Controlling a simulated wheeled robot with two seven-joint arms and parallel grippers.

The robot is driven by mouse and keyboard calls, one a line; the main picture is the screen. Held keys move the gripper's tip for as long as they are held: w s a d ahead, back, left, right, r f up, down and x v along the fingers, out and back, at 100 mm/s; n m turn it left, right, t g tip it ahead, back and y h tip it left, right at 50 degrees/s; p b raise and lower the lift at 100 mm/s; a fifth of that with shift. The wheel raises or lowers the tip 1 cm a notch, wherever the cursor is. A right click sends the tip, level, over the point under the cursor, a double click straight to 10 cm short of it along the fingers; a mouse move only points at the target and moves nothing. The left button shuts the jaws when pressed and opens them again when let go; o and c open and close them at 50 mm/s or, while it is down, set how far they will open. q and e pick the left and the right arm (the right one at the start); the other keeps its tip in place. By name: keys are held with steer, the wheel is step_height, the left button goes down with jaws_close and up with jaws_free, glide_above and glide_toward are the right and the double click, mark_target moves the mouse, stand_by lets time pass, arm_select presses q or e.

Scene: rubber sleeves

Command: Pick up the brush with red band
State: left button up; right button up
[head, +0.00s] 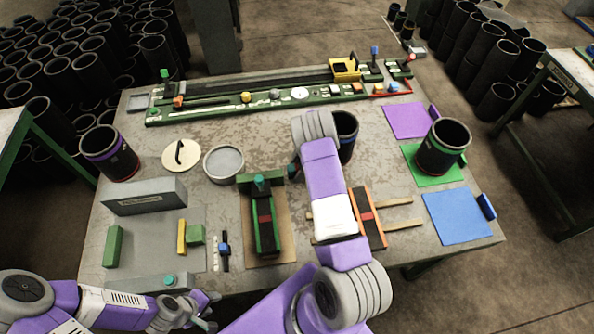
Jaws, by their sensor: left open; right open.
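I cannot make out a brush with a red band for certain. A dark block with a red band (265,217) in a green frame lies on a brown board at the table's middle. An orange-sided dark piece with a red band (366,204) lies right of my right arm, across light wooden strips (403,225). My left gripper (210,311) is open and empty near the front edge, left of centre. My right arm reaches over the table middle; its gripper (293,169) is mostly hidden behind the arm, with a dark and teal part showing.
Dark sleeves (109,156) (442,150) stand at the table's left and right; another (346,137) stands behind my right arm. Purple, green and blue mats (457,215) lie at right.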

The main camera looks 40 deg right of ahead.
mark_target(297, 167)
steer(key=c, duration=1.1)
step_height(297, 167, up, 18)
steer(key=p, duration=0.2)
steer(key=o, duration=0.5)
steer(key=c, duration=0.3)
